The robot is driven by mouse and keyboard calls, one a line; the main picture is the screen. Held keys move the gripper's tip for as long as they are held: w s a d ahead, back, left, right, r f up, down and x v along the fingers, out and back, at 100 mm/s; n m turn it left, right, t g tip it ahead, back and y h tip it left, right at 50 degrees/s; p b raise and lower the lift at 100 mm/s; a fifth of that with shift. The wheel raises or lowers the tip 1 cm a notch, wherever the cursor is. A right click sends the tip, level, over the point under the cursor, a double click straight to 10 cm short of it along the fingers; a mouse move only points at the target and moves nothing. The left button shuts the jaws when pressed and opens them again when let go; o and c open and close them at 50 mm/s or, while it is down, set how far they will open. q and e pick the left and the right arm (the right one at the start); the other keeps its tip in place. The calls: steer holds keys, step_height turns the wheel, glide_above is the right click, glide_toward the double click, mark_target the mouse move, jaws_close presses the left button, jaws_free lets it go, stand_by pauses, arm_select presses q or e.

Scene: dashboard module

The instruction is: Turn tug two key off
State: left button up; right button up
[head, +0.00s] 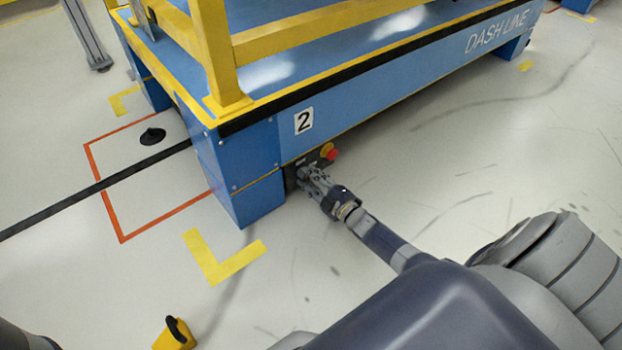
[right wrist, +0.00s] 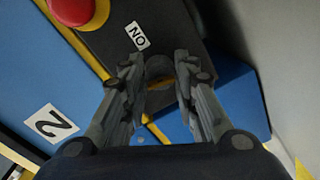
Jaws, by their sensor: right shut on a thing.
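Tug two is the blue vehicle (head: 240,165) with yellow rails and a white "2" label (head: 303,120); the label also shows in the right wrist view (right wrist: 53,123). Low on its side is a dark key panel (right wrist: 110,45) with a white "ON" label (right wrist: 137,36). My right gripper (head: 304,175) reaches this panel. In the right wrist view its fingers (right wrist: 160,80) are closed around a dark, round key part (right wrist: 159,68) at the panel. The fingers partly hide the key, and I cannot tell its exact angle. My left gripper is not in view.
A red stop button (head: 332,154) on a yellow base sits beside the key panel, close to my right gripper; it also shows in the right wrist view (right wrist: 72,8). A yellow and black object (head: 174,335) stands on the floor at the front. The floor nearby is mostly clear.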

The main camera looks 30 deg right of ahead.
steer(key=shift+n, duration=1.2)
steer(key=o, duration=1.1)
steer(key=shift+c, duration=0.2)
steer(key=s, duration=1.2)
steer(key=shift+d+r, duration=0.35)
steer(key=shift+d, duration=0.1)
